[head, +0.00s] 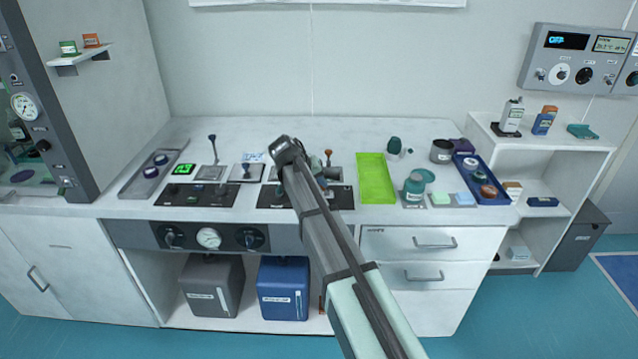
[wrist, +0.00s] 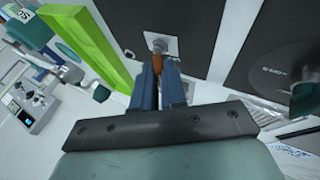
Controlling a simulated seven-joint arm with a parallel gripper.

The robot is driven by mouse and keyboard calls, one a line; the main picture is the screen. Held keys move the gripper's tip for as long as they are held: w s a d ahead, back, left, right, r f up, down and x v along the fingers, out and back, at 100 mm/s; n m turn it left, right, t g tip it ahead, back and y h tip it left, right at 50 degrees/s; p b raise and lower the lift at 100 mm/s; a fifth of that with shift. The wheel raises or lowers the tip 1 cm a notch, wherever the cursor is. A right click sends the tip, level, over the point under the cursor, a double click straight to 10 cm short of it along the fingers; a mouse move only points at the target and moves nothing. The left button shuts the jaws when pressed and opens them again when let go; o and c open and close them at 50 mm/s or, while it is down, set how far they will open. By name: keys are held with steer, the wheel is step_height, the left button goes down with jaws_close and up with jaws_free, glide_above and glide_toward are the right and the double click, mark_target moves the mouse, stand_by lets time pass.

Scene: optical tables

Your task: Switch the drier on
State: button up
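I see no part plainly labelled as the drier. In the wrist view, a lever with an orange-brown handle (wrist: 157,63) rises from a small pale plate (wrist: 158,44) beside black panels. My gripper (wrist: 158,78) has its two blue fingers close together, with the handle between their tips. In the head view, my arm reaches over the bench, and its end hides the fingers. A lever with an orange knob (head: 328,153) shows just right of the arm. A wall panel (head: 577,60) at the upper right has a blue display (head: 566,40) reading OFF.
The bench carries a dark-knobbed lever (head: 212,150) at left. A bright green tray (head: 376,178), a teal jar (head: 414,188) and a blue tray (head: 491,194) are at right. Knobs and a gauge (head: 208,238) line the front. A grey cabinet with another gauge (head: 25,106) borders the left.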

jaws_close()
steer(key=shift+d+r, duration=0.1)
steer(key=shift+d, duration=0.05)
steer(key=shift+d+r+y, duration=0.15)
steer(key=shift+d+y, duration=0.3)
steer(key=shift+y, duration=0.55)
steer(key=y, duration=0.1)
steer(key=d+m+y, duration=0.1)
steer(key=y, duration=0.1)
steer(key=shift+d+r, duration=0.15)
steer(key=shift+d, duration=0.15)
steer(key=y, duration=0.1)
steer(key=d+y, duration=0.1)
steer(key=m+y, duration=0.1)
steer(key=y, duration=0.1)
steer(key=shift+d+f, duration=0.2)
steer(key=shift+d, duration=0.15)
steer(key=shift+d+f+y, duration=0.2)
steer(key=shift+d+y, duration=0.15)
steer(key=shift+y, duration=0.75)
